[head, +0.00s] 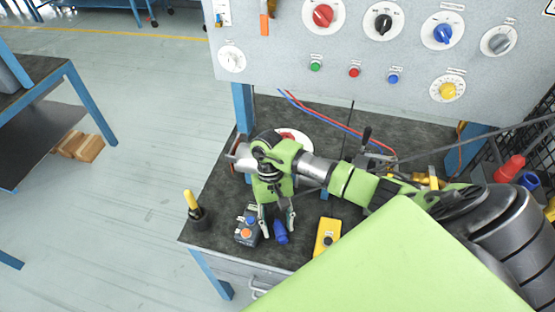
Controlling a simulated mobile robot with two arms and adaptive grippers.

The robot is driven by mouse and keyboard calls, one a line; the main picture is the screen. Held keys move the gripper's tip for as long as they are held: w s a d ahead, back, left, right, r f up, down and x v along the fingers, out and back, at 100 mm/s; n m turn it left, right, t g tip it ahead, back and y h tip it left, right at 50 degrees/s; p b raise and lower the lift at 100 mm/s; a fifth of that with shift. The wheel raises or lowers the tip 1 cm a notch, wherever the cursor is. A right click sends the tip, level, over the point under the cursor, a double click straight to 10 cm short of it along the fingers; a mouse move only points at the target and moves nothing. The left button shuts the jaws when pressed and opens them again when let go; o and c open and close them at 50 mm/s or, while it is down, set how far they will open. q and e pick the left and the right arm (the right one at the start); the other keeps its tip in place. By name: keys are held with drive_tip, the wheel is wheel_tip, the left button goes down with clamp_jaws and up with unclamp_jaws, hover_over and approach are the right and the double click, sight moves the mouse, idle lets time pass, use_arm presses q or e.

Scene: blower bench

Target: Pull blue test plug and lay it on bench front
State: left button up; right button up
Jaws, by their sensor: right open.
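The blue test plug (281,233) is on the dark bench top (222,200), near its front edge. It looks to be lying down, with its upper end partly hidden by my gripper. My right gripper (278,227) points down over the plug. Its two fingers are open and apart, one on each side of the plug, and I see no clear grip on it. My left gripper is not in view.
A grey box with blue and orange buttons (246,232) stands just left of the plug. A yellow device (327,236) lies to the right. A black cup with a yellow-handled tool (197,212) stands at the left corner. A control panel (290,90) rises behind.

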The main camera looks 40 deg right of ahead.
drive_tip(key=v, duration=1.2)
